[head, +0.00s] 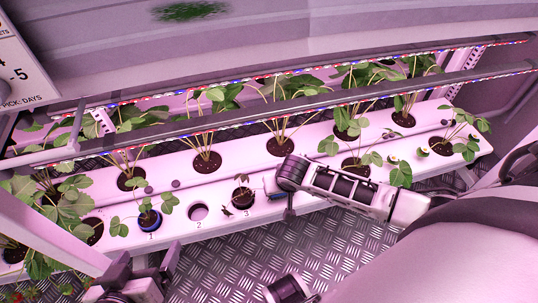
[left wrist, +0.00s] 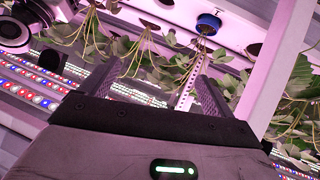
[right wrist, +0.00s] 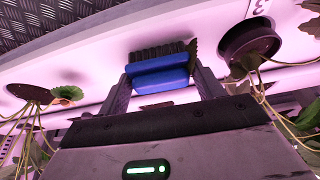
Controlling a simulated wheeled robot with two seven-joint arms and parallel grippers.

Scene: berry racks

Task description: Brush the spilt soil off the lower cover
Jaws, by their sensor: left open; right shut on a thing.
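The lower cover (head: 180,228) is a long white tray top with round plant holes, numbered along its front edge. My right gripper (right wrist: 160,88) is shut on the blue block of a brush (right wrist: 158,83) with dark bristles. In the head view the brush is mostly hidden by my right arm, by the front edge to the right of position 3. I cannot clearly make out loose soil on the cover; dark soil shows in the pot (head: 243,197) at position 3. My left gripper (head: 145,264) is open and empty, low at the front left of the rack.
Position 1 holds a blue-rimmed pot (head: 150,219) with a seedling; hole 2 (head: 198,212) is empty. Leafy plants (head: 207,158) fill the back row. Light bars (head: 270,98) cross above the cover. A pale post (head: 60,235) stands at left. Ribbed metal floor (head: 235,255) lies in front.

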